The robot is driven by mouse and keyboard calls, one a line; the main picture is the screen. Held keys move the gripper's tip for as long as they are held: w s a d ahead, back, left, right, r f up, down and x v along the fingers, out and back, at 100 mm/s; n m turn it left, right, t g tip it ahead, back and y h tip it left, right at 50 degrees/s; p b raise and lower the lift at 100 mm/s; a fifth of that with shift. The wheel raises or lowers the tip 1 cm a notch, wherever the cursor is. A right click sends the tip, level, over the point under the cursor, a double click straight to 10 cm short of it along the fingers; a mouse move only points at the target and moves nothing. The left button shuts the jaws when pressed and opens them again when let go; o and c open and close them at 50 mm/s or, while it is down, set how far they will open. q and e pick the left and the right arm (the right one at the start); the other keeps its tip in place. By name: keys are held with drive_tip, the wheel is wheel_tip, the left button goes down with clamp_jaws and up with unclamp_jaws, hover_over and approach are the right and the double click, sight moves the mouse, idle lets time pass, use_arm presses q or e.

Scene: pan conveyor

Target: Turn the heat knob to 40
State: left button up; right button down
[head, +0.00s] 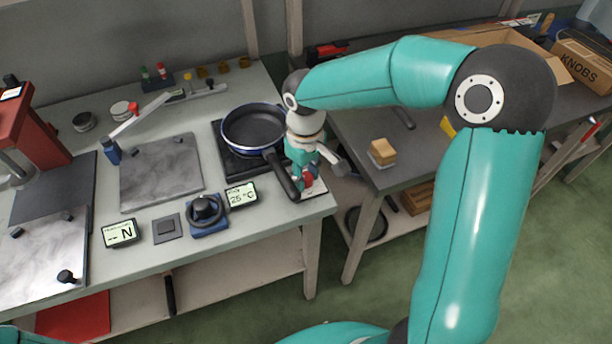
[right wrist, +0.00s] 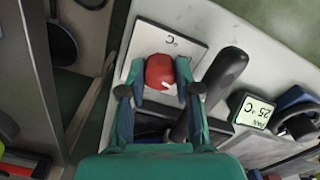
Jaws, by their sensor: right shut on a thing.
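The red heat knob (right wrist: 160,70) sits on a white plate (right wrist: 143,38) marked °C, upside down in the right wrist view. In the head view the knob (head: 308,184) is partly hidden by my right gripper (head: 304,176), at the table's front right corner. My right gripper (right wrist: 163,86) is shut on the knob, one finger on each side. A small display (head: 242,195) marked PAN reads 25 °C. The knob's pointer and any scale numbers cannot be read. My left gripper is not in view.
A blue-rimmed pan (head: 254,128) stands on a black hotplate (head: 228,163); its dark handle (right wrist: 224,80) runs close beside my right gripper. A black dial on a blue base (head: 207,213) is left of the display. A gap separates this table from the right workbench (head: 410,165).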

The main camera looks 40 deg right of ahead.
sight(306, 177)
drive_tip(key=shift+r+m, duration=0.1)
drive_tip(key=shift+m, duration=0.3)
drive_tip(key=shift+w, duration=0.1)
drive_tip(key=c, duration=0.8)
unclamp_jaws()
wheel_tip(306, 177, up, 12)
idle(0.4)
